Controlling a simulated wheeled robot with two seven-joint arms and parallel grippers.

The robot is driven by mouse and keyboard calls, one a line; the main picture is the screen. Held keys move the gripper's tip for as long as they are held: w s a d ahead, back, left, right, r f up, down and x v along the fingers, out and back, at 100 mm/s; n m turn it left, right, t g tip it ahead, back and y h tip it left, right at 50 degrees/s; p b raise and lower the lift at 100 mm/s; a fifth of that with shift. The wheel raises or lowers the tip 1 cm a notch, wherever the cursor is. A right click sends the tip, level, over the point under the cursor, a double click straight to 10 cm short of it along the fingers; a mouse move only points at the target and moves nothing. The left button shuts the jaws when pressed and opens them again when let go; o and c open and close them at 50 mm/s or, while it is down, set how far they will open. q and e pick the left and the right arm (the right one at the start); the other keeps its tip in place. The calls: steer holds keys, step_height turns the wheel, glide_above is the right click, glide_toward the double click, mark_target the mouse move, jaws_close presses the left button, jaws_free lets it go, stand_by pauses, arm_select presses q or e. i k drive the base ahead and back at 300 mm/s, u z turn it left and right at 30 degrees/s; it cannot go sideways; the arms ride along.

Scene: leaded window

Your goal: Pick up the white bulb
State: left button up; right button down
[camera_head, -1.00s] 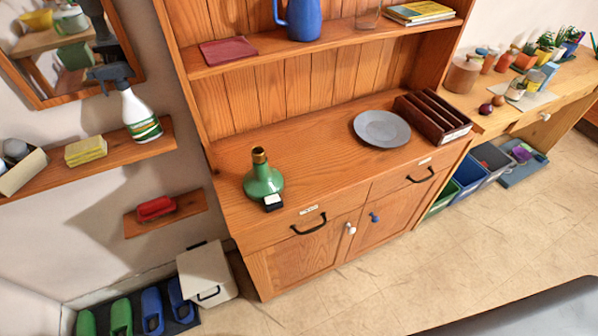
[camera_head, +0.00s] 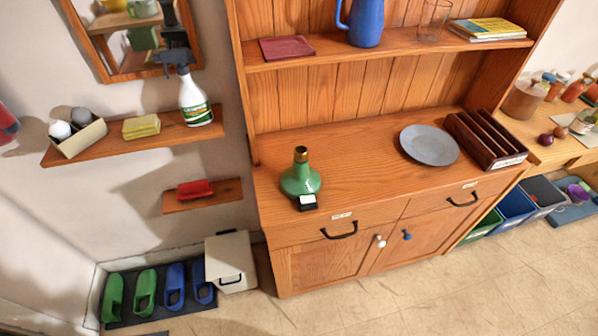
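A white rounded thing that looks like the white bulb (camera_head: 60,130) sits in the left part of a small cream box (camera_head: 85,140). A grey rounded thing (camera_head: 81,116) is beside it in the same box. The box stands at the left end of the upper wooden wall shelf (camera_head: 165,137). The lower part of the bulb is hidden by the box wall. Neither of my grippers is in view.
A yellow sponge stack (camera_head: 141,126) and a spray bottle (camera_head: 194,100) share the shelf. A red brush (camera_head: 195,189) lies on a smaller shelf below. The wooden cabinet (camera_head: 360,230) stands to the right, with a green bottle (camera_head: 300,177) on it. Open floor lies in front.

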mark_target(60, 130)
steer(key=u, duration=2.65)
steer(key=i, duration=2.1)
steer(key=z, duration=0.5)
